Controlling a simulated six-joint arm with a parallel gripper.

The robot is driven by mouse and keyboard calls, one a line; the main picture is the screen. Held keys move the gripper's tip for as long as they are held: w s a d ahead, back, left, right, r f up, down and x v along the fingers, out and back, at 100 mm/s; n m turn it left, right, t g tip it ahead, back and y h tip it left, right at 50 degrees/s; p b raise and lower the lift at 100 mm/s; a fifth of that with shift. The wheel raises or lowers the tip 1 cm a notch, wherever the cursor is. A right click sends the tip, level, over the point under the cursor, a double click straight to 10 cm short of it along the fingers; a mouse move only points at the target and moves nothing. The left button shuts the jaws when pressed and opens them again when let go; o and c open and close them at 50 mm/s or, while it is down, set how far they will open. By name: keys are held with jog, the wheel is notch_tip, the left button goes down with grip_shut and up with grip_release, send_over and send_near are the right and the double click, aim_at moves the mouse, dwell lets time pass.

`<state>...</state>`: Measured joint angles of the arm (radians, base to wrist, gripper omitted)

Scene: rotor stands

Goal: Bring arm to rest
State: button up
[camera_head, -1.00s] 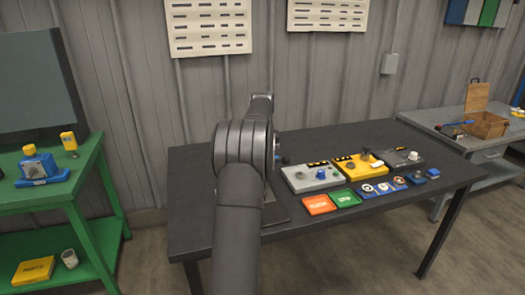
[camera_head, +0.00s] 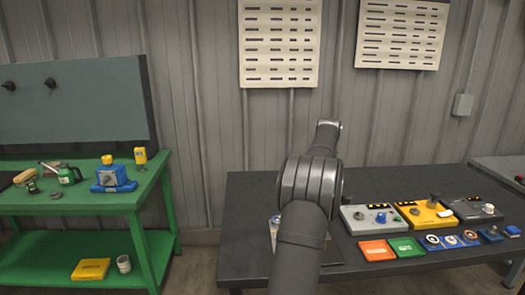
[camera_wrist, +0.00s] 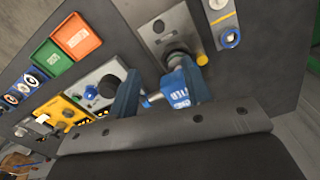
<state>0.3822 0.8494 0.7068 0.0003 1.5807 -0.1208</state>
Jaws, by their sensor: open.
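My gripper (camera_wrist: 150,92) shows in the wrist view as two blue fingers, apart, with nothing held between them. It hangs close by a grey plate (camera_wrist: 160,28) with a dark round post (camera_wrist: 180,58); I cannot tell whether it touches. In the head view my own arm covers the gripper and part of that plate. To the right on the dark table (camera_head: 248,205) are a grey stand (camera_head: 358,222) with a blue knob, a yellow stand (camera_head: 420,217) and a dark stand (camera_head: 470,210).
An orange tray (camera_head: 377,250), a green tray (camera_head: 405,247) and several small blue pieces (camera_head: 432,242) line the table's front. A green bench (camera_head: 85,203) with tools stands left, with a gap between. The table's back left is clear.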

notch_tip(320, 180, down, 16)
jog(key=shift+f, duration=0.25)
jog(key=shift+s, duration=0.15)
jog(key=shift+r, duration=0.1)
notch_tip(320, 180, up, 18)
notch_tip(320, 180, down, 18)
jog(key=shift+r, duration=0.1)
jog(key=shift+s, duration=0.25)
jog(key=s, duration=1)
jog(key=shift+s, duration=0.2)
notch_tip(320, 180, up, 18)
jog(key=s+n+t, duration=0.1)
jog(key=shift+a+t, duration=0.25)
jog(key=shift+t, duration=0.05)
